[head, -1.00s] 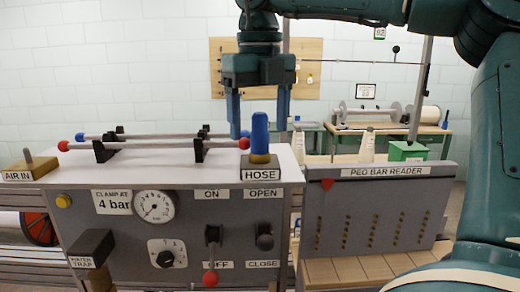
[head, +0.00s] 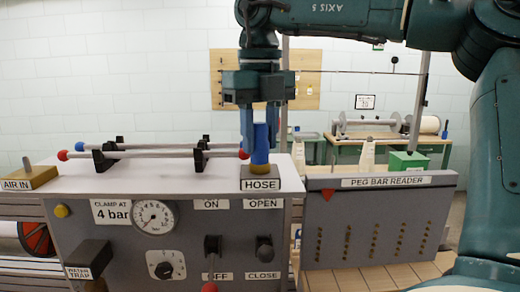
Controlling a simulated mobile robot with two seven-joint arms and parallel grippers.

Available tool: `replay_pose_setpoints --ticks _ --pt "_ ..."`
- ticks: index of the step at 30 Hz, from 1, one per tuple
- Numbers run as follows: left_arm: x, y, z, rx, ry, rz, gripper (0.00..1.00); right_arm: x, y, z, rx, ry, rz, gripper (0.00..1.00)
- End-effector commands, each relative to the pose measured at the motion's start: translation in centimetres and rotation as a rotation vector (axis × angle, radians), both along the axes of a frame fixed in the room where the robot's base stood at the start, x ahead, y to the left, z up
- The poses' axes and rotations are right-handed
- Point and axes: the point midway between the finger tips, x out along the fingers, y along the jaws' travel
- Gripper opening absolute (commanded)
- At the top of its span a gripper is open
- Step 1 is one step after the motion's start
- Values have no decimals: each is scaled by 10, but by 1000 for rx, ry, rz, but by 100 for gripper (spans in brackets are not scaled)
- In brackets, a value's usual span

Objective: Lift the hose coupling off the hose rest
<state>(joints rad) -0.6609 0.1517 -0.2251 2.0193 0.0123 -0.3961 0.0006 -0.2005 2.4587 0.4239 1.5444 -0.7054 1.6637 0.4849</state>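The hose coupling (head: 260,146) is a blue upright piece. It stands on the hose rest (head: 261,184), a dark block labelled HOSE with a yellowish top, at the right end of the white bench top. My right gripper (head: 260,134) comes down from above, fingers pointing down, one on each side of the coupling's upper part. The fingers are drawn together and appear shut on the coupling, which is still seated on the rest. My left gripper is not in view.
Two horizontal rods (head: 150,154) with red and blue ball ends lie on black holders to the left; one red end is close beside the coupling. The control panel (head: 110,235) has a gauge and levers below. The peg bar reader (head: 380,225) stands to the right.

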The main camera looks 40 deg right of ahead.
Motion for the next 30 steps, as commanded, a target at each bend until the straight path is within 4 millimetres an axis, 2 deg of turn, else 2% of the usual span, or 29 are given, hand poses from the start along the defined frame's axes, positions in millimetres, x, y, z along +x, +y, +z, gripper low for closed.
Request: replay_pose_setpoints --ticks 1,6,11,20,30 --pt "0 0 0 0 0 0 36 0 0 0 0 0 0 26" --pt "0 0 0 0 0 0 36 0 0 0 0 -1 0 14" --pt "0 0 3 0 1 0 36 0 0 4 0 -1 0 13" --pt "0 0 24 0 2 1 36 0 0 24 0 -1 0 13" --pt "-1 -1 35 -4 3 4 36 0 0 45 -1 -2 0 13"
